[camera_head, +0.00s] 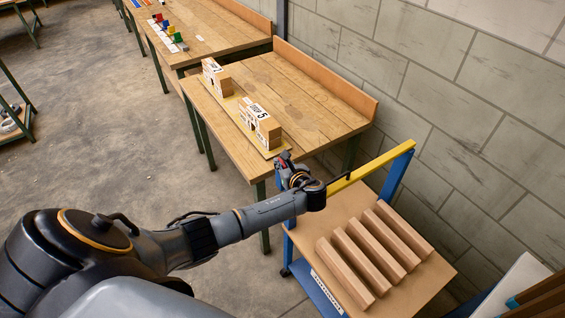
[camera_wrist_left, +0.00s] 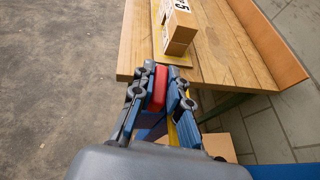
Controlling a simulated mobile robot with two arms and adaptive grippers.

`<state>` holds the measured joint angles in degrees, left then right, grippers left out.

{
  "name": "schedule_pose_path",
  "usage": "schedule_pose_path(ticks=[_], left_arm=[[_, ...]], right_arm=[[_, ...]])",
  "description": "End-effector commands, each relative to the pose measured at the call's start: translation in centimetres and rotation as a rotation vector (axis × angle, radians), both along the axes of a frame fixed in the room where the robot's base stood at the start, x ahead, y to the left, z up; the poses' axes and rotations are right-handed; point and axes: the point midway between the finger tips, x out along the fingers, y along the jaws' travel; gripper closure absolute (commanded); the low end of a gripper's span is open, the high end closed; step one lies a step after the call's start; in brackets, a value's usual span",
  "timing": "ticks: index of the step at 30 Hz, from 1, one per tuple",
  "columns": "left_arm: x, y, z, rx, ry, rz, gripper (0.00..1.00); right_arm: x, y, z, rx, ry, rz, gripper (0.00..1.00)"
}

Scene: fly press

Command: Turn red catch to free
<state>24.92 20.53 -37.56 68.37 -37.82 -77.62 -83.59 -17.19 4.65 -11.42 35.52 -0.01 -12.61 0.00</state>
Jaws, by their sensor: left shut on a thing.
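The red catch (camera_wrist_left: 157,88) is between the two fingers of my left gripper (camera_wrist_left: 162,82) in the left wrist view. The fingers are shut on it. A blue part of the cart frame shows just below it. In the head view, my left arm reaches in from the left, and its gripper (camera_head: 284,160) is at the left end of the yellow bar (camera_head: 368,166). Only a little red shows there, and the gripper hides most of the catch. My right gripper is not in view.
The cart (camera_head: 441,275) has a blue frame and a wooden top with several wooden bars (camera_head: 343,270). A workbench (camera_head: 300,97) with labelled boxes (camera_head: 260,122) stands just beyond the gripper. A block wall (camera_head: 460,110) runs along the right. The floor at left is open.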

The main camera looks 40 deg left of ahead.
Motion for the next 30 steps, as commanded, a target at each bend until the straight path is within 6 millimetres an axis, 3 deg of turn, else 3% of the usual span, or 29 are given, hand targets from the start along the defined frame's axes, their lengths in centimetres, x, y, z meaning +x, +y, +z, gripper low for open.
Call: schedule_pose_path(ticks=[12,28,29,30], left_arm=[[0.03,0.05,0.03,0.001,-0.002,0.181,1.0],[-0.03,0.15,0.04,0.001,-0.002,0.204,1.0],[-0.03,0.15,0.04,0.001,-0.002,0.204,0.83],[-0.03,0.15,0.05,0.001,-0.002,0.204,0.75]], right_arm=[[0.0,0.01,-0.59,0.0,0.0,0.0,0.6],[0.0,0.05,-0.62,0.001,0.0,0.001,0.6],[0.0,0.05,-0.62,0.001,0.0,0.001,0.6],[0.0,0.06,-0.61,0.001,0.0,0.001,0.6]])
